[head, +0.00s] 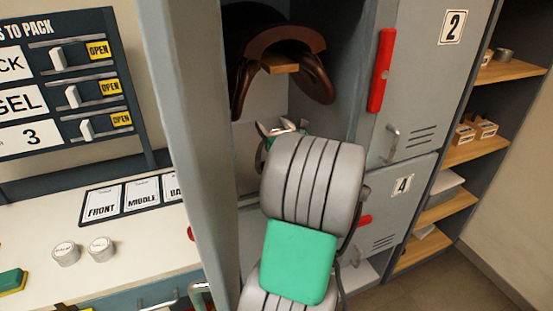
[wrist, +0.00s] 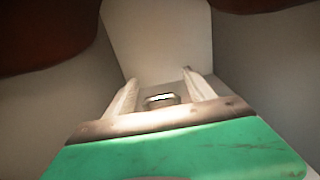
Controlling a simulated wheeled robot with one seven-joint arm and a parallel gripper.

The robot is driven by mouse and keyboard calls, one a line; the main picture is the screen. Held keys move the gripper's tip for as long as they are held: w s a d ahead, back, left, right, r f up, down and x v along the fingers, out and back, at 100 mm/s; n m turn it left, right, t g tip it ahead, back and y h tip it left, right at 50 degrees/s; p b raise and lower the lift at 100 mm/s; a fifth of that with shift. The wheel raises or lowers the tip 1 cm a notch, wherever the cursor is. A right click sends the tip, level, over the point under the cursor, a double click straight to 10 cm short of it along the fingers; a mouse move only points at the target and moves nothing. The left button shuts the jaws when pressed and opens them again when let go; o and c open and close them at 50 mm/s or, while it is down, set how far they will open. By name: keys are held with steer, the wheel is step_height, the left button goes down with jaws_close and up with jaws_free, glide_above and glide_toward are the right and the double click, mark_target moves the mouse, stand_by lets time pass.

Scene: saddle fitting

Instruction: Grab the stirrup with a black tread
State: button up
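My gripper (wrist: 160,77) is inside an open locker, below a brown saddle (head: 285,45). In the wrist view its two pale fingers stand apart with nothing clasped between them. A small metal loop with a bright centre (wrist: 161,100) shows low between the fingers; I cannot tell whether it is a stirrup. No black tread can be made out. In the head view my gripper (head: 281,128) is mostly hidden behind my grey and green arm. Dark brown saddle flaps hang at the top corners of the wrist view.
The open locker door (head: 192,130) stands close left of my arm. A counter (head: 130,225) with cards and two round tins is at left.

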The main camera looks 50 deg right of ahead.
jaws_close()
stand_by(0.5)
stand_by(0.3)
